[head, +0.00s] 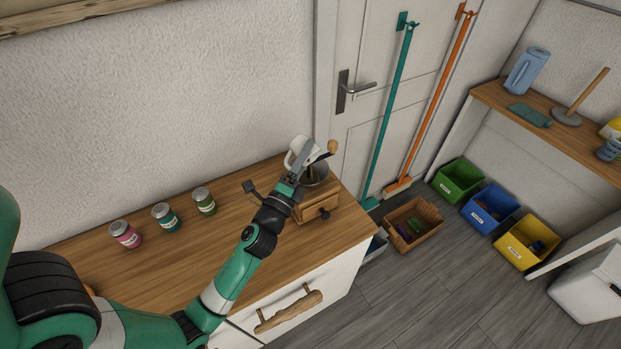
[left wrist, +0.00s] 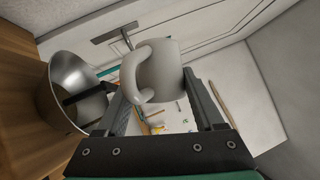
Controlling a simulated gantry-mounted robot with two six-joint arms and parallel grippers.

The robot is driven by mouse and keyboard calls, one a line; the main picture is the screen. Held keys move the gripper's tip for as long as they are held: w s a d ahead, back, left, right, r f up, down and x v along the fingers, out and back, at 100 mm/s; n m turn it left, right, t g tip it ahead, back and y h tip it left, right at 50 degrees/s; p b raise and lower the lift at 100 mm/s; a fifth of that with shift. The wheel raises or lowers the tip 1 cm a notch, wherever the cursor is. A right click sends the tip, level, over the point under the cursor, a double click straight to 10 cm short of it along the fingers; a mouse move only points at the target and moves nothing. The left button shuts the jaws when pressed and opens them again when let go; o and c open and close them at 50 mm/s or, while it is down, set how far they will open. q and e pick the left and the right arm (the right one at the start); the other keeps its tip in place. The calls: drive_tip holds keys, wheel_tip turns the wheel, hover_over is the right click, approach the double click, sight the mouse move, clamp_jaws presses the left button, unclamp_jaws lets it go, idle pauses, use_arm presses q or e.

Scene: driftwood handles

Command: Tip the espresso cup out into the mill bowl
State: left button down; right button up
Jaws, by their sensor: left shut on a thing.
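The white espresso cup (head: 296,146) is held at the mill, above the back of the counter; it also shows in the left wrist view (left wrist: 160,72), its handle toward the camera. My left gripper (head: 303,160) is shut on the cup, one finger on each side of it in the wrist view. The mill has a wooden body (head: 318,197) and a metal bowl (head: 317,174). The bowl (left wrist: 72,80) stands left of the cup in the wrist view, apart from it in the picture. The cup's inside is hidden, and its exact tilt is hard to tell. My right gripper is out of view.
The mill's crank knob (head: 332,146) stands up beside the bowl. Pink, teal and green-labelled tins (head: 126,234) stand on the wooden counter (head: 165,268). The wall is close behind. Brooms (head: 391,110), a basket (head: 411,224) and coloured bins are to the right.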

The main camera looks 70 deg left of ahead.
use_arm(q)
drive_tip(key=shift+d+m, duration=0.1)
drive_tip(key=shift+m, duration=0.3)
idle(0.5)
